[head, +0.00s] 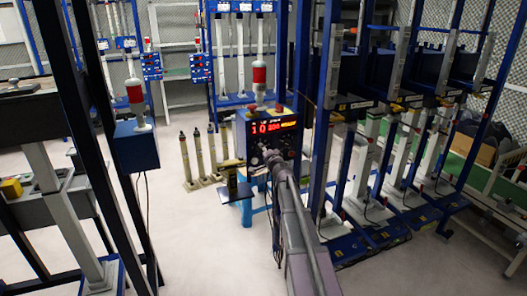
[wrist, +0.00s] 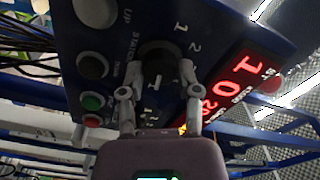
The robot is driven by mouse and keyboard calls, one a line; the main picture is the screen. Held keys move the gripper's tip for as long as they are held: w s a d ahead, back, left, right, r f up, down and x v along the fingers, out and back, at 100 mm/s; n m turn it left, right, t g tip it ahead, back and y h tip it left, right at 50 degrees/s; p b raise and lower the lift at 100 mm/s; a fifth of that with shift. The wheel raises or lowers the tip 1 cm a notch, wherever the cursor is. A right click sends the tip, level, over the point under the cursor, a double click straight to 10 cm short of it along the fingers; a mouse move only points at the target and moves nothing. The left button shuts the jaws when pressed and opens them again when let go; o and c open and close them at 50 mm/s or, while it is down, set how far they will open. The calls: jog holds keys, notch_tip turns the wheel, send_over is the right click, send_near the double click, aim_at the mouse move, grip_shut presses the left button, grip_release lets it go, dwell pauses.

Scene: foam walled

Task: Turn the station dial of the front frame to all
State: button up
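The control box of the front frame (head: 240,135) stands mid-picture in the head view, with a lit red display (head: 275,127). In the wrist view its blue panel (wrist: 212,32) fills the upper middle. The dark round station dial (wrist: 157,50) sits on this panel, with marks 1 and 2 at its upper right. My gripper (wrist: 160,72) is at the panel, one finger on each side of the dial. The fingers stand apart; whether they press on it is unclear. The dial's pointer is too dark to read. In the head view my arm largely hides the dial.
A red button (wrist: 270,84) is beyond the display. A red-and-white lamp (head: 259,76) tops the box. Blue posts stand close on the right.

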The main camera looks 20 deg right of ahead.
jog(key=o, duration=0.4)
jog(key=shift+c, duration=0.2)
jog(key=shift+s, duration=0.15)
jog(key=s, duration=1.1)
jog(key=shift+s, duration=0.35)
jog(key=shift+a, duration=0.15)
